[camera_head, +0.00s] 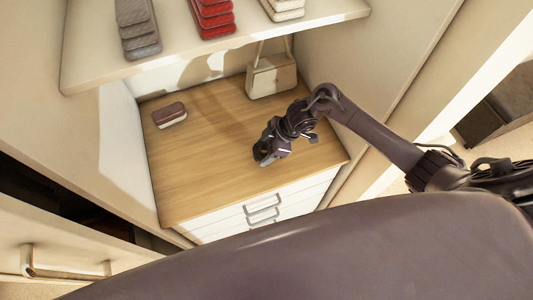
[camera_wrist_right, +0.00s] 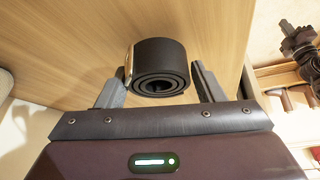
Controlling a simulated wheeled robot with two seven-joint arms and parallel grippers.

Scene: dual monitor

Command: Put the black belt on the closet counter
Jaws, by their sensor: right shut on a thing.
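The black belt (camera_wrist_right: 160,62) is a tight roll with a gold-coloured buckle edge at its left side. In the right wrist view it sits between the two fingers of my right gripper (camera_wrist_right: 158,84), which is shut on it. In the head view my right gripper (camera_head: 266,156) is over the front right part of the wooden closet counter (camera_head: 215,165), and the belt is hard to make out there. I cannot tell whether the belt touches the counter.
A brown and white wallet-like item (camera_head: 170,115) lies at the counter's back left. A cream handbag (camera_head: 272,76) stands at the back right. A shelf (camera_head: 220,50) with folded grey, red and cream items hangs above. White drawers (camera_head: 262,207) are below. The counter's middle is clear.

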